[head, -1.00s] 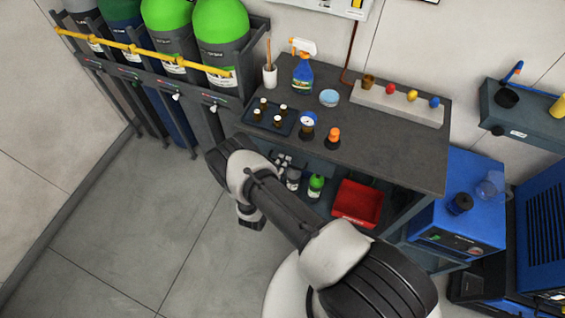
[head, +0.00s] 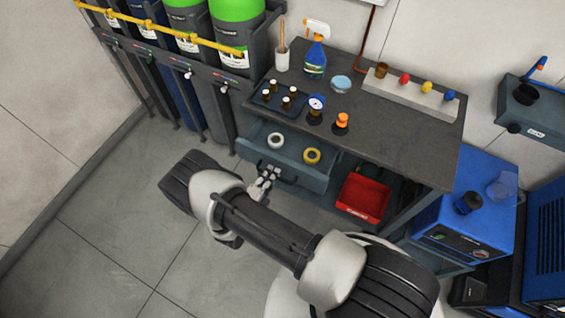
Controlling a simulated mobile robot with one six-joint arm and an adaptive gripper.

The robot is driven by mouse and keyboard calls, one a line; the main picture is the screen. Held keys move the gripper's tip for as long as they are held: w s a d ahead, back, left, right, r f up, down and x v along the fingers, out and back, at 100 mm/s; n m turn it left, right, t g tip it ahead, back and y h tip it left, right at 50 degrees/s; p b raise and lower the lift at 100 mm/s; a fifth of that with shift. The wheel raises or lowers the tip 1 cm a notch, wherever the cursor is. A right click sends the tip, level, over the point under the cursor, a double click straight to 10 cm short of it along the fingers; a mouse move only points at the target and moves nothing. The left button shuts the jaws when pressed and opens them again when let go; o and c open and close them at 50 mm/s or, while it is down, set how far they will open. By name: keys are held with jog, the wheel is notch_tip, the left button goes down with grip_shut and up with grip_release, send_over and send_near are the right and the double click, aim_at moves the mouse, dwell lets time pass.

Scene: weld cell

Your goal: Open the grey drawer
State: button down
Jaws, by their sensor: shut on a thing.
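The grey drawer (head: 316,180) stands out from under the dark worktop of the bench, open at the top. A white tape roll (head: 276,140) and a yellow tape roll (head: 312,156) lie inside it. My gripper (head: 264,175) is at the drawer's front, shut on its dark handle (head: 285,178). My arm comes in from the lower right, and its links are in front of the floor below the drawer.
On the worktop (head: 400,140) stand a spray bottle (head: 316,58), a tray of small bottles (head: 264,100) and a gauge (head: 316,106). A red bin (head: 363,197) sits right of the drawer. Gas cylinders (head: 235,12) stand left. Floor at left is clear.

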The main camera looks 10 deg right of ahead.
jog(key=f+b+v, duration=0.1)
jog(key=f+v, duration=0.1)
jog(key=v, duration=0.7)
jog(key=shift+s+a+b, duration=0.25)
jog(key=shift+s+b, duration=0.1)
jog(key=shift+r, duration=0.1)
jog(key=c, duration=2)
grip_release()
jog(key=shift+o, duration=0.2)
jog(key=v, duration=1.2)
